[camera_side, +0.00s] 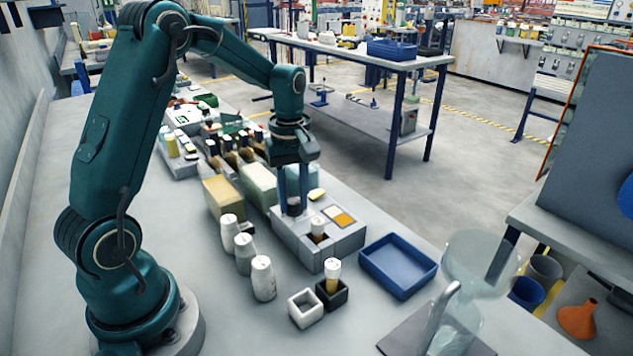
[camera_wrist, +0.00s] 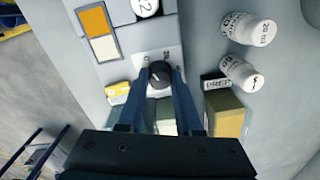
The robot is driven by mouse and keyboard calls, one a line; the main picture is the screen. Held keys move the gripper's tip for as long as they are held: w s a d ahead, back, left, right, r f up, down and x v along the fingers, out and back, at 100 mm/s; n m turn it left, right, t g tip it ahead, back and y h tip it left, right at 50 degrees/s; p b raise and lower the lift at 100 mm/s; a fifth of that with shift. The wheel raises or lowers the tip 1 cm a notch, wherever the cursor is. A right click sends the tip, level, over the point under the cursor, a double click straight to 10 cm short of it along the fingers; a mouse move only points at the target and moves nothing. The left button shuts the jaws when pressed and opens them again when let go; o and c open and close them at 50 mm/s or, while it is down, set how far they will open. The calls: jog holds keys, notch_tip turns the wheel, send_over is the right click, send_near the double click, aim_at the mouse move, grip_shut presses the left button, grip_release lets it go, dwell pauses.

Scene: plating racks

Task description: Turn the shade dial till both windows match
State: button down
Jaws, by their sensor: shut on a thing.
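The shade dial (camera_wrist: 159,83) is a dark round knob on top of a grey box (camera_side: 290,236). My gripper (camera_wrist: 160,74) points down and is shut on the dial, one finger on each side. In the side view my gripper (camera_side: 293,203) stands over the dial at the box's back left. Two windows lie side by side on the box top. One window (camera_wrist: 95,20) is orange and the other (camera_wrist: 104,48) is pale cream, so their shades clearly differ. In the side view the orange window (camera_side: 345,219) is nearer the camera than the pale window (camera_side: 332,212).
In front are a black holder (camera_side: 332,297) with an amber vial and an empty white square cup (camera_side: 305,311). A blue tray (camera_side: 398,265) lies right, several white bottles (camera_side: 263,278) left. Blocks and bottles crowd behind.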

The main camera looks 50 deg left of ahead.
jog(key=m, duration=0.5)
jog(key=shift+m, duration=0.4)
jog(key=m, duration=0.5)
jog(key=shift+m, duration=0.4)
jog(key=c, duration=0.6)
grip_release()
jog(key=shift+r, duration=0.15)
